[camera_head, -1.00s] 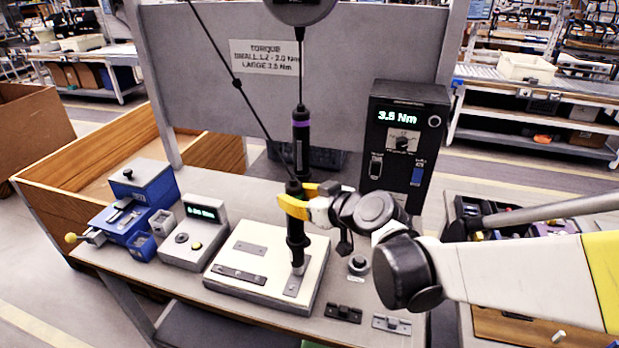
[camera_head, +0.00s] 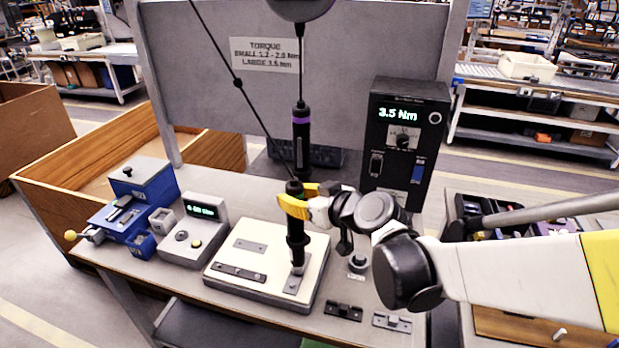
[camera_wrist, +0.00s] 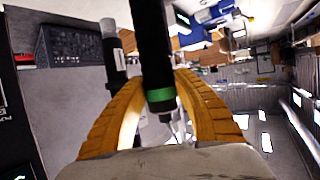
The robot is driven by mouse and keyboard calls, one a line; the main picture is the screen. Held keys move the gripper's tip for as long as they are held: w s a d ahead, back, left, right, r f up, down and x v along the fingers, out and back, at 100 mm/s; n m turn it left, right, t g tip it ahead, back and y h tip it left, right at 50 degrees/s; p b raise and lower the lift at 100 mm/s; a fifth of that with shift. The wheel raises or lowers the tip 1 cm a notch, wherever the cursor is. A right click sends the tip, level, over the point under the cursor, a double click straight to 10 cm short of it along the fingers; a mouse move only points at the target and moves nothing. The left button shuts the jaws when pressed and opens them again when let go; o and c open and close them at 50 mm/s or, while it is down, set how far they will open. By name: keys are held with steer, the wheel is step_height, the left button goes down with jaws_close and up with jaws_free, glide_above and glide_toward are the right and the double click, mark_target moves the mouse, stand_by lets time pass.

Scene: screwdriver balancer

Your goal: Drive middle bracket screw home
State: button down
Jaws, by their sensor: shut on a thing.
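My gripper (camera_head: 298,197) is shut on a black screwdriver (camera_head: 296,225) that hangs upright on a cable. In the wrist view the screwdriver (camera_wrist: 158,60) stands between the yellow fingers and has a green band near its lower end. Its lower end is over the right-hand bracket (camera_head: 291,285) on the pale fixture plate (camera_head: 322,262). I cannot tell whether the bit touches a screw, and no screw head is clear. A longer dark bracket (camera_head: 239,273) lies at the plate's front left, and a small grey bracket (camera_head: 250,245) lies behind it.
A second screwdriver with a purple band (camera_head: 301,125) hangs just behind. A black controller (camera_head: 404,140) reading 3.5 Nm stands at right. A grey display box (camera_head: 195,230) and blue device (camera_head: 135,215) stand at left. Two loose brackets (camera_head: 343,311) (camera_head: 391,322) lie at the front edge.

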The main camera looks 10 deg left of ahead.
mark_target(294, 179)
steer(key=shift+f, duration=0.1)
steer(key=shift+r+p, duration=2.35)
steer(key=shift+r, duration=0.65)
